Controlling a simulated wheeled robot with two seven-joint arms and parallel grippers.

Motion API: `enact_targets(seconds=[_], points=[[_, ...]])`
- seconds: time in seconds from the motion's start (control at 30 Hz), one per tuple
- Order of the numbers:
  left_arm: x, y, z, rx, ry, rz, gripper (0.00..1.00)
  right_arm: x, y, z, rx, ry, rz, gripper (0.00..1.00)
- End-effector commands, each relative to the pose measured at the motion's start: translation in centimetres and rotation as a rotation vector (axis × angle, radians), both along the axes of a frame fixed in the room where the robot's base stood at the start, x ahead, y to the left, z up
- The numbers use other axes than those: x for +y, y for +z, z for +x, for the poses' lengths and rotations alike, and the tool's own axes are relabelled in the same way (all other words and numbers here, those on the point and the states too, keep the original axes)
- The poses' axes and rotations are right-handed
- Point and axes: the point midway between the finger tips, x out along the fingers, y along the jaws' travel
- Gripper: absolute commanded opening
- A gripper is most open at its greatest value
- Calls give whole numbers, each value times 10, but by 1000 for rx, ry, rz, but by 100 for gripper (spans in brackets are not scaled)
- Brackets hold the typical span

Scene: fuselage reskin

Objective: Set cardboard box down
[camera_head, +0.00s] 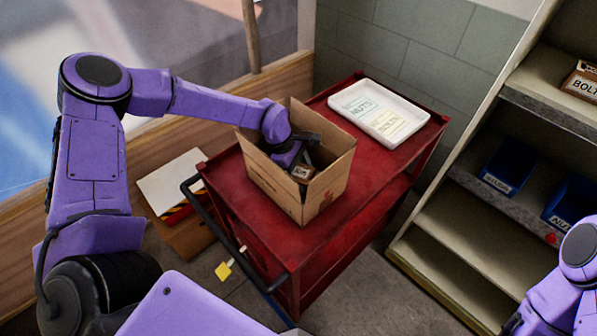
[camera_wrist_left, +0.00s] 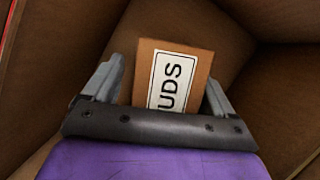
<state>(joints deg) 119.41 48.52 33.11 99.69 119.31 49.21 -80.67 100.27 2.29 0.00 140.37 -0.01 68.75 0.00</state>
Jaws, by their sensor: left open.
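A small brown cardboard box (camera_wrist_left: 203,72) with a white label ending in "UDS" lies inside a larger open cardboard box (camera_head: 272,185). The small box also shows inside the large one in the head view (camera_head: 303,172). My left gripper (camera_wrist_left: 160,90) reaches down into the large box. Its two fingers are apart, one on each side of the small box, with a visible gap on the left. The lower part of the small box is hidden behind the gripper body. My right arm shows at the lower right edge, but its gripper is out of view.
The large box stands on a red cart (camera_head: 362,190) with a black handle (camera_head: 235,245). A white tray (camera_head: 385,112) with NUTS and BOLTS areas lies behind it. A shelf (camera_head: 450,235) with blue bins (camera_head: 509,167) stands at right. Another box (camera_head: 185,190) stands left of the cart.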

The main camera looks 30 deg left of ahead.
Motion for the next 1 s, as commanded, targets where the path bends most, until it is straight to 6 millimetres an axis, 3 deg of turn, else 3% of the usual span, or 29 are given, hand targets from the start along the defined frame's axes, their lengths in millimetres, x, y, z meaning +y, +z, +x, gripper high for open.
enact_targets(seconds=[0.03, 0.1, 0.17, 0.4, 0.6, 1.0], points=[[1, -6, -8, 23, -6, 7, 96, 0, 3, 0, 0, 0, 0, 43], [1, 4, -8, 21, -7, 7, 96, 0, 13, 0, 0, 0, 0, 43], [5, 8, -7, 18, -3, 4, 96, 0, 6, 0, -1, 0, -1, 43], [29, 71, -5, 8, -1, 2, 96, 0, -6, 0, 0, 0, 0, 43], [43, 106, -6, 10, -3, 2, 96, 0, -9, 0, 0, 0, 0, 43], [46, 117, -6, 10, -2, 3, 96, 0, -8, 0, 0, 0, 0, 43]])
